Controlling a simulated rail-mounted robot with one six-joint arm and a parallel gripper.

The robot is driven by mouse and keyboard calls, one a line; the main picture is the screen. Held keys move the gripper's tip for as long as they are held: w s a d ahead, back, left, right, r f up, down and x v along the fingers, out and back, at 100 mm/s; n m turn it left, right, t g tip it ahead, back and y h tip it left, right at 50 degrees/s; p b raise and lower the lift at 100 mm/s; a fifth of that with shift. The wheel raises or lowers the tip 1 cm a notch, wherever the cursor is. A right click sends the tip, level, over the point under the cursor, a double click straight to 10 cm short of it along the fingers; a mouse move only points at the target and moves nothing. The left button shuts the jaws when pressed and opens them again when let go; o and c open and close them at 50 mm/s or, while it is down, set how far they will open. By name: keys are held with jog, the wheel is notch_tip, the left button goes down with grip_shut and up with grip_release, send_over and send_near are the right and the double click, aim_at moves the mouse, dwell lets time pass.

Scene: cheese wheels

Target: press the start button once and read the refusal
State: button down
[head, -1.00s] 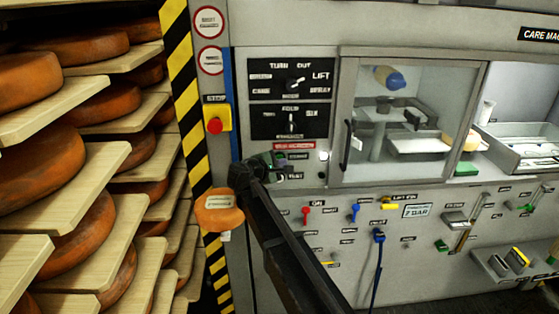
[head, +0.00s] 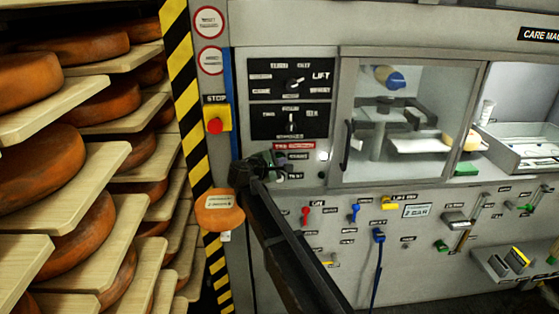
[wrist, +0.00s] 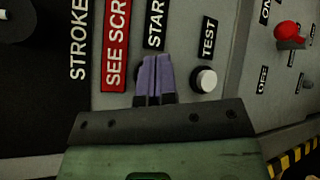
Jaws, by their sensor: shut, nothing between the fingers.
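My gripper (wrist: 155,62) is shut and empty, its two purple fingers side by side. In the wrist view its tips lie at the end of the START label (wrist: 155,24). The fingers hide the spot where a start button would be, with only a dark edge showing beside them. I cannot tell whether the tips touch the panel. A red sign reading "SEE SCR…" (wrist: 115,45) is left of START. In the head view my gripper (head: 274,164) is at the panel below the red sign (head: 294,146). No readable refusal message shows.
A white button (wrist: 206,80) by the TEST label (wrist: 207,38) is close right of my fingers. A red knob (wrist: 289,31) sticks out further right. Cheese shelves (head: 115,175) fill the left.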

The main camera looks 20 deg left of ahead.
jog(key=shift+s, duration=0.1)
jog(key=shift+s+d, duration=0.35)
jog(key=shift+s, duration=0.3)
jog(key=s, duration=0.1)
jog(key=s+d, duration=0.1)
jog(key=s, duration=0.1)
jog(key=s+d, duration=0.1)
jog(key=shift+s, duration=0.3)
dwell(0.7)
